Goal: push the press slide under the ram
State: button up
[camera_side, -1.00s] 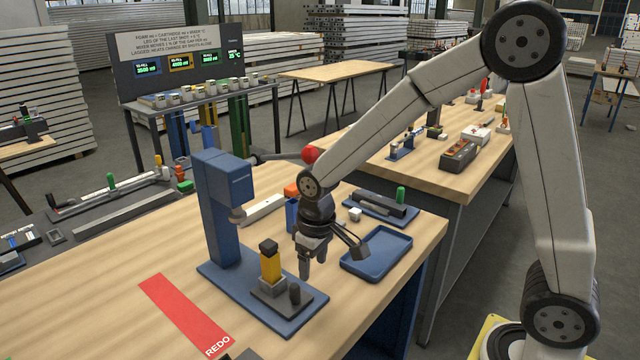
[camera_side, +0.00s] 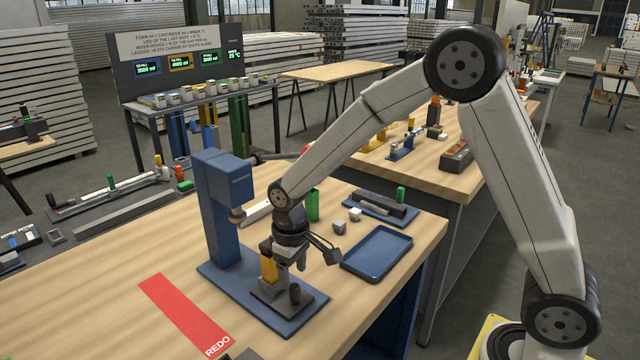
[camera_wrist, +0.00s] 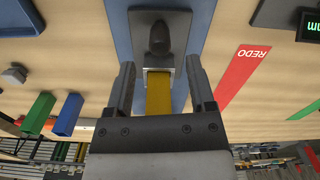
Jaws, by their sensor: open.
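The blue press (camera_side: 222,210) stands upright, with its ram (camera_side: 237,214) above the blue base (camera_side: 225,285). The dark slide (camera_side: 270,299) lies on the base at the right, outside the ram. A yellow block (camera_side: 268,268) stands on it, partly hidden by my gripper, and a dark knob (camera_side: 295,292) rises from its near end.
A red REDO strip (camera_side: 185,313) lies front left.

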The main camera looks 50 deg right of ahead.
aim_at(294, 285)
jog(key=shift+f, duration=2.35)
grip_shut()
